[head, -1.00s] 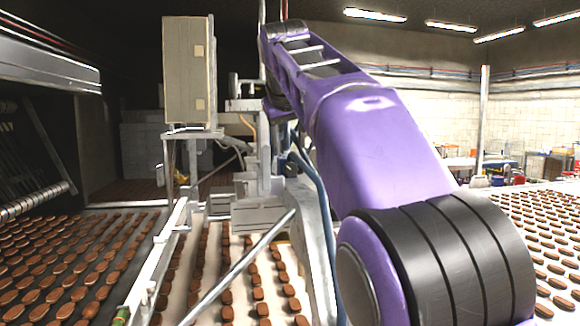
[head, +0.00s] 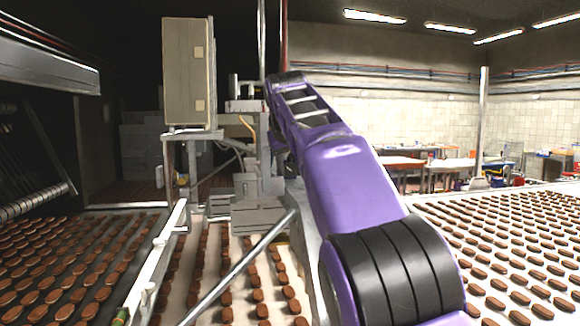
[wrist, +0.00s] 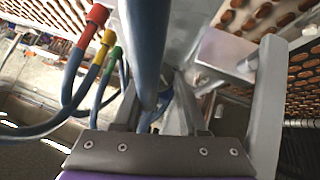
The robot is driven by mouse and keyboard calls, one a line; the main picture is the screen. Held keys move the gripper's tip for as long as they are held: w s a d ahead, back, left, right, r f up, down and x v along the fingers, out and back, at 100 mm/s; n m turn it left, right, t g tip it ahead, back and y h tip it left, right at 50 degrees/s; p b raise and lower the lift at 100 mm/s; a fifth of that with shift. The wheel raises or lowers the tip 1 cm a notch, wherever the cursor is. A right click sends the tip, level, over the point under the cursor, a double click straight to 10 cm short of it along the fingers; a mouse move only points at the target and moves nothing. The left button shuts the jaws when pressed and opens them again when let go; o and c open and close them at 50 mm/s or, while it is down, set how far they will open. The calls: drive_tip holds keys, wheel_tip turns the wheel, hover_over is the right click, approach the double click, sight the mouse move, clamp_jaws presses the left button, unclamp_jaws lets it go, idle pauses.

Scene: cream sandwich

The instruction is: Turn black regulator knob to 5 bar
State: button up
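I cannot make out the black regulator knob in either view, nor any gauge reading. In the wrist view, my gripper (wrist: 198,85) has its two grey fingers set wide apart, with nothing clearly held between them. A thick blue-grey pipe (wrist: 148,45) runs close in front of the left finger. Hoses with red (wrist: 97,15), yellow (wrist: 108,37) and green (wrist: 114,53) fittings hang left of the pipe. In the head view, my purple arm reaches toward the machine column (head: 266,150), and my gripper is hidden behind it.
A beige cabinet (head: 188,72) stands left of the column. A slanted metal rod (head: 240,268) and a rail (head: 158,255) cross in front. Conveyors with rows of brown biscuits (head: 510,245) lie on both sides and in the middle. Tables (head: 400,162) stand far right.

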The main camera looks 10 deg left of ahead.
clamp_jaws()
drive_tip(key=shift+d, duration=0.1)
drive_tip(key=shift+w+d+m+g+y, duration=0.15)
drive_tip(key=shift+m+g+y, duration=0.4)
drive_tip(key=shift+y, duration=0.35)
drive_tip(key=shift+w+d+m+g+y, duration=0.1)
drive_tip(key=shift+m+g+y, duration=0.35)
drive_tip(key=shift+y, duration=0.5)
drive_tip(key=shift+d+m+g+y, duration=0.1)
drive_tip(key=shift+m+g+y, duration=0.1)
drive_tip(key=shift+m+y, duration=0.6)
drive_tip(key=shift+o, duration=2)
unclamp_jaws()
